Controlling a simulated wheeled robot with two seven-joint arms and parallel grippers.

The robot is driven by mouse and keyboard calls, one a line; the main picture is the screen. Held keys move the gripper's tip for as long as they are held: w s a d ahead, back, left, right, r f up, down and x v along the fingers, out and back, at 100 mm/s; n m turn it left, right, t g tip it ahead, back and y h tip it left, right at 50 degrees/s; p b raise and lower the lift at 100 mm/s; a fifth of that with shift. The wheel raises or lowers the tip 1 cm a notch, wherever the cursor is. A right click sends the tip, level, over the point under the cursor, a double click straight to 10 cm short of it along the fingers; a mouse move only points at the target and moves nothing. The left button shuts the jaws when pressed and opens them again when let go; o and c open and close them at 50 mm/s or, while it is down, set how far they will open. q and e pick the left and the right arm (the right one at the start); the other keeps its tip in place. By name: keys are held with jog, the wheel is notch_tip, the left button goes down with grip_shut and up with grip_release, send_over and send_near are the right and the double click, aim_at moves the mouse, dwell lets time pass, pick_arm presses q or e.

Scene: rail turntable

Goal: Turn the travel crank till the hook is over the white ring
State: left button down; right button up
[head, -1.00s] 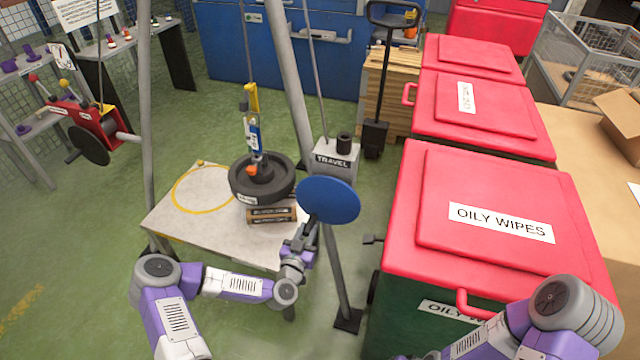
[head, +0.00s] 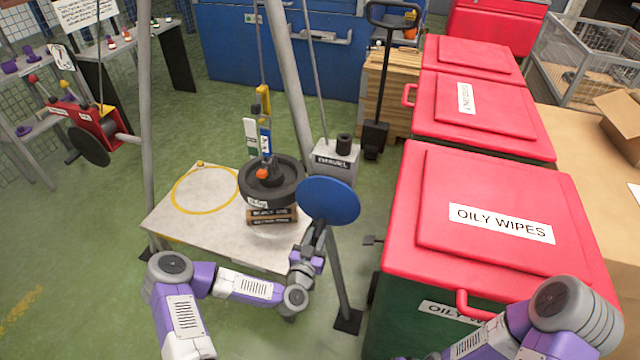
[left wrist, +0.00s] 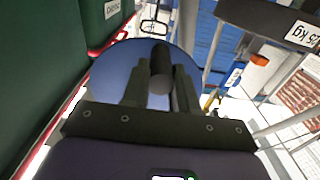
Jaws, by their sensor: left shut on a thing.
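The travel crank (head: 330,201) is a blue disc in front of the TRAVEL box (head: 335,160). My left gripper (head: 317,232) is at the disc's near side. In the left wrist view, its fingers are shut around the crank's dark handle (left wrist: 160,68), with the blue disc (left wrist: 108,77) behind. The hook block (head: 265,136), yellow and blue, hangs on a line directly above a dark round weight (head: 288,187). An orange part (head: 263,174) is at the weight's top; the hook itself is too small to make out. I cannot make out a white ring; a yellow ring (head: 176,192) is marked on the table.
The pale table (head: 190,228) bears wooden blocks (head: 272,216) below the weight. A grey frame leg (head: 338,280) stands right beside my left gripper. Red-lidded bins (head: 485,205) fill the right. A red winch with a dark disc (head: 90,145) is at left.

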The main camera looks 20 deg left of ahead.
pick_arm(q)
jog(key=c, duration=1)
grip_release()
jog(key=shift+d+r, duration=0.45)
jog(key=shift+r, duration=0.05)
jog(key=o, duration=0.3)
jog(key=shift+a+f, duration=0.15)
jog(key=shift+a, duration=0.05)
pick_arm(e)
jog(key=shift+f, duration=0.6)
pick_arm(q)
jog(key=shift+s+f+p, duration=0.1)
jog(key=shift+s+p, duration=0.25)
jog(key=shift+s, duration=3.6)
pick_arm(e)
jog(key=shift+s+r, duration=0.25)
jog(key=shift+r, duration=0.25)
pick_arm(q)
jog(key=shift+p, duration=0.35)
pick_arm(e)
jog(key=shift+r, duration=0.1)
